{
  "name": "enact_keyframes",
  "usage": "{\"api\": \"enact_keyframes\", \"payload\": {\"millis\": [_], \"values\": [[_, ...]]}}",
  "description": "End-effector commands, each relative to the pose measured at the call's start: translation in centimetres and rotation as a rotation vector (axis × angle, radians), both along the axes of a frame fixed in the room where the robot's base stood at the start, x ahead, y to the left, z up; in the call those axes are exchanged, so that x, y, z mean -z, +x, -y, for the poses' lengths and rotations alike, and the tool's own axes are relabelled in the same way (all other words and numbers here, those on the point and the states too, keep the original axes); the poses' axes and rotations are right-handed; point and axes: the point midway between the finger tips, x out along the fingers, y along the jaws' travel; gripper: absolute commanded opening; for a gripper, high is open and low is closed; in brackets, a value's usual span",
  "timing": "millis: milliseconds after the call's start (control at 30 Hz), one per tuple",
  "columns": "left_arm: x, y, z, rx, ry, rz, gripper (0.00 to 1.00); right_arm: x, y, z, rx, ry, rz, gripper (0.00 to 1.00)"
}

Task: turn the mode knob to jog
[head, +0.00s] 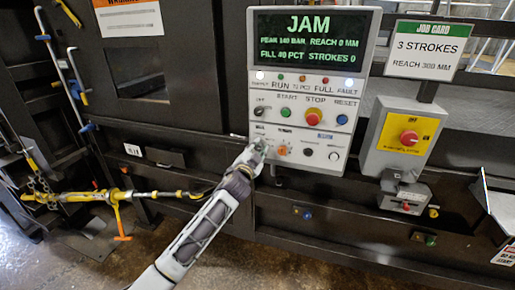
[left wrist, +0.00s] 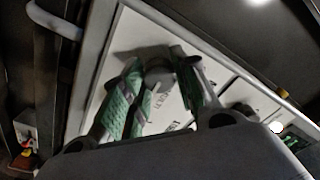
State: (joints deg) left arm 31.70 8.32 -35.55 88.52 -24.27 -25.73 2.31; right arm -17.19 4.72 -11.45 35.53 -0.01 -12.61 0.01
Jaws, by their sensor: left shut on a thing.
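My left gripper (head: 262,146) reaches the lower left corner of the control panel (head: 365,60) and covers the control there. In the left wrist view the fingers of the left gripper (left wrist: 160,88), with green pads, stand on either side of a round dark grey knob (left wrist: 158,74) and are shut on it. This looks like the mode knob; its pointer direction and the small lettering beside it cannot be read. My right gripper is not in view.
The screen (head: 308,40) reads JAM. An orange knob (head: 282,150) sits close right of my left gripper, below the red stop button (head: 313,116). A yellow emergency-stop box (head: 405,137) hangs to the right.

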Motion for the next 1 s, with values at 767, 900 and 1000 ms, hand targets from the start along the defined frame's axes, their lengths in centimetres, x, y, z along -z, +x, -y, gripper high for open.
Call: {"api": "enact_keyframes", "payload": {"millis": [767, 900, 1000], "values": [[-0.05, 0.01, 0.01, 0.000, 0.036, 0.013, 0.51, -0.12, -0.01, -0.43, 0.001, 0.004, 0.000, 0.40], [-0.02, 0.00, 0.01, 0.000, 0.035, 0.013, 0.51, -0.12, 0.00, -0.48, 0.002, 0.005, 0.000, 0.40], [-0.01, 0.00, 0.01, 0.001, 0.035, 0.012, 0.51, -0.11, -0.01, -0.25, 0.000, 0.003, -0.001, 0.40]]}}
